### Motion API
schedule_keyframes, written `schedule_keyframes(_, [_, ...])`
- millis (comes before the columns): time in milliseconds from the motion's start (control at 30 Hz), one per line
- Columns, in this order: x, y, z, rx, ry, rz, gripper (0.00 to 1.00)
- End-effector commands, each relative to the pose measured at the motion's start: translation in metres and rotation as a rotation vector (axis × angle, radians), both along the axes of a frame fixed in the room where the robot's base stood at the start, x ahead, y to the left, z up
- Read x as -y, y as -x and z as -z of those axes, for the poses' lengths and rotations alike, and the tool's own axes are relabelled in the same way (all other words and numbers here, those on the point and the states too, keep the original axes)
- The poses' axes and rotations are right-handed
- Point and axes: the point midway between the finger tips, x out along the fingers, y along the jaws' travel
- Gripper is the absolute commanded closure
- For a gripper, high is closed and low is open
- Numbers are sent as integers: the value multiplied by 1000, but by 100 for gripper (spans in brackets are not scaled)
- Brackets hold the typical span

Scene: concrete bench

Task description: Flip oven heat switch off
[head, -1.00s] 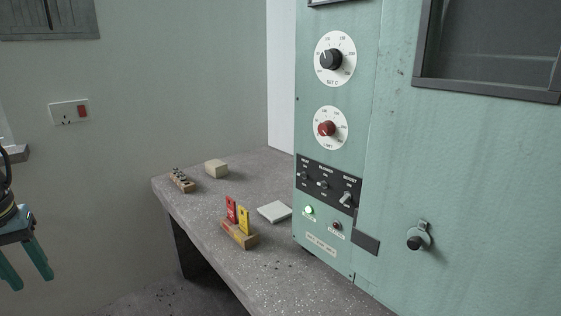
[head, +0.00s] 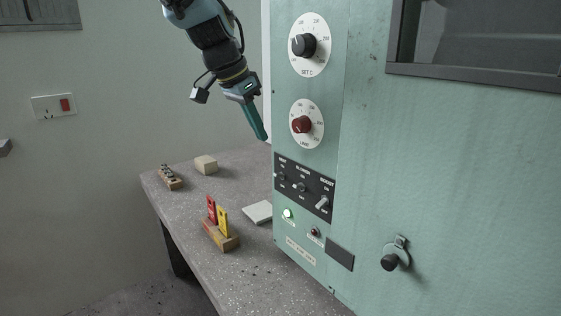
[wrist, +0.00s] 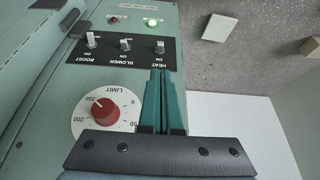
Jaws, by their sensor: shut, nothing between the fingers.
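The oven's black switch panel (head: 304,187) has three toggles labelled HEAT, BLOWER and BOOST. The heat switch (head: 283,176) is the leftmost in the head view; it also shows in the wrist view (wrist: 160,46), at the right end of the upside-down panel. I cannot tell its lever position for certain. My gripper (head: 264,137) is shut and empty, up and left of the panel at the oven's left edge. In the wrist view its fingertips (wrist: 160,71) line up with the heat switch, apparently apart from it. A green lamp (head: 288,213) below the panel is lit.
The red LIMIT dial (head: 302,125) and black SET dial (head: 304,45) sit above the panel. The concrete bench (head: 185,235) holds a wooden block with red and yellow tags (head: 220,238), a white slab (head: 258,212) and a beige block (head: 206,165). A latch knob (head: 391,261) sticks out at right.

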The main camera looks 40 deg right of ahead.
Motion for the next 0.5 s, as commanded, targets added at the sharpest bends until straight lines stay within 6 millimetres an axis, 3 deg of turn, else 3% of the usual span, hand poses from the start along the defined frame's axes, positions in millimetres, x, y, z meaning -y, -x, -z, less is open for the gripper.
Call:
schedule_keyframes(333, [1,1,0,0,1,3,100])
schedule_keyframes(500, [7,2,12,-3,-1,4,100])
